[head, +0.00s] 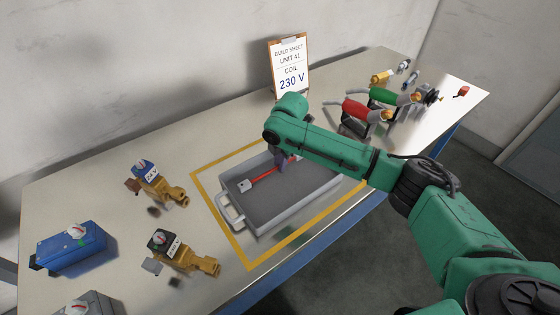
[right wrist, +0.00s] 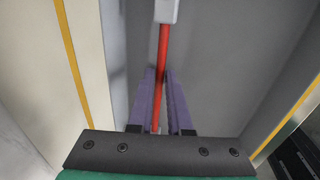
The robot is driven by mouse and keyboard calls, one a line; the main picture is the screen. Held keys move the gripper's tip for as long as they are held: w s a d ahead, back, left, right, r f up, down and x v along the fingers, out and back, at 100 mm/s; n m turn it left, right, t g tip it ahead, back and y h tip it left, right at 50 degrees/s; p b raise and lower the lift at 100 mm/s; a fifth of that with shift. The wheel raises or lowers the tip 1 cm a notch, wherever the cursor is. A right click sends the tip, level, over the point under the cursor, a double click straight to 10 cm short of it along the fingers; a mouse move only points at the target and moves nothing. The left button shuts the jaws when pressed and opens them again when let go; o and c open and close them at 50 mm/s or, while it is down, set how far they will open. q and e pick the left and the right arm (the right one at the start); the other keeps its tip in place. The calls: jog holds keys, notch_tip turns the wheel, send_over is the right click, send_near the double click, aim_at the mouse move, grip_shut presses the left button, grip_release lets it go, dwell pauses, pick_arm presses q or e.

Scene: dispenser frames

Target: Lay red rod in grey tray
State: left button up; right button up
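The grey tray (head: 228,213) stands on the table inside a yellow outline, and its walls and floor also fill much of the right wrist view (right wrist: 230,60). The red rod (head: 263,177) with a pale square end is inside the tray's outline, slanting up to the right; whether it touches the floor is unclear. My right gripper (head: 281,160) is over the tray. In the right wrist view its two purple fingers (right wrist: 161,85) are close on either side of the red rod (right wrist: 162,50), shut on it. The rod's far end is partly hidden by my arm. My left gripper is out of view.
Two brass valves (head: 170,190) (head: 195,262) and a blue box (head: 75,248) stand left of the tray. Red (head: 360,110) and green (head: 385,96) handled parts sit on the right. A build sheet (head: 290,66) stands behind. The table's front edge is close to the tray.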

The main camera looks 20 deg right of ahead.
jog(key=shift+o, duration=1.2)
jog(key=shift+r, duration=0.15)
notch_tip(320, 180, up, 12)
jog(key=s, duration=0.2)
jog(key=shift+d+b, duration=0.4)
